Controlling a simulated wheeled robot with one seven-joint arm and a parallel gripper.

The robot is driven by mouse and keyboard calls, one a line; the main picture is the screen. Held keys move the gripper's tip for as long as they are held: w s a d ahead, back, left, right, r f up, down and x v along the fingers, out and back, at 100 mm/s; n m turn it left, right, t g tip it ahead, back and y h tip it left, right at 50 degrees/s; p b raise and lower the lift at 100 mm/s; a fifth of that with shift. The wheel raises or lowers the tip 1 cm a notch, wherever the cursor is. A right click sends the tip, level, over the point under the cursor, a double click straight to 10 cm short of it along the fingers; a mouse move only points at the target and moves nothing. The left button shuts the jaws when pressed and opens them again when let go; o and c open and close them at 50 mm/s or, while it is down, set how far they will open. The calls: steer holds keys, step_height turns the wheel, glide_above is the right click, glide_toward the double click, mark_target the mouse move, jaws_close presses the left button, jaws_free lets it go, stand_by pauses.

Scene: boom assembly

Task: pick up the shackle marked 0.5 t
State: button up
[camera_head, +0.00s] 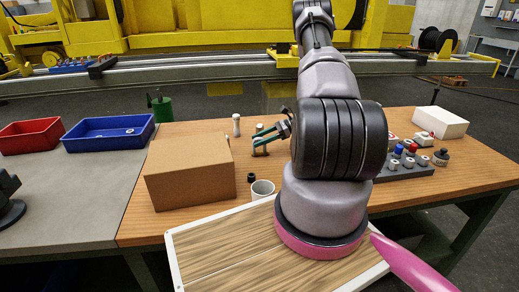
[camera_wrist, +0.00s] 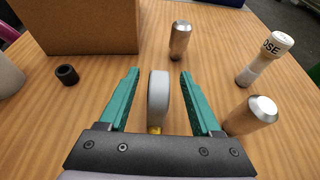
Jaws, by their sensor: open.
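A grey, rounded, upright piece with a small yellow part at its base (camera_wrist: 158,100) stands between my fingers in the wrist view. It looks like a shackle seen edge-on, but no 0.5 t mark is readable. My gripper (camera_wrist: 159,74) is open, with one teal finger on each side of the piece and a visible gap on both sides. In the head view my gripper (camera_head: 255,142) is low over the wooden table, right of the cardboard box. The piece cannot be made out clearly there.
Close around are two metal-topped brown cylinders (camera_wrist: 180,42) (camera_wrist: 252,115), a white-capped bottle (camera_wrist: 265,58), a small black ring (camera_wrist: 67,74) and a cardboard box (camera_wrist: 90,25). A white cup (camera_head: 262,189) stands nearer. A grey holder (camera_head: 405,172) is at right; red (camera_head: 30,136) and blue (camera_head: 108,133) bins are at left.

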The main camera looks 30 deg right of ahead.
mark_target(254, 141)
steer(key=shift+x, duration=1.5)
jaws_close()
steer(key=shift+r, duration=0.1)
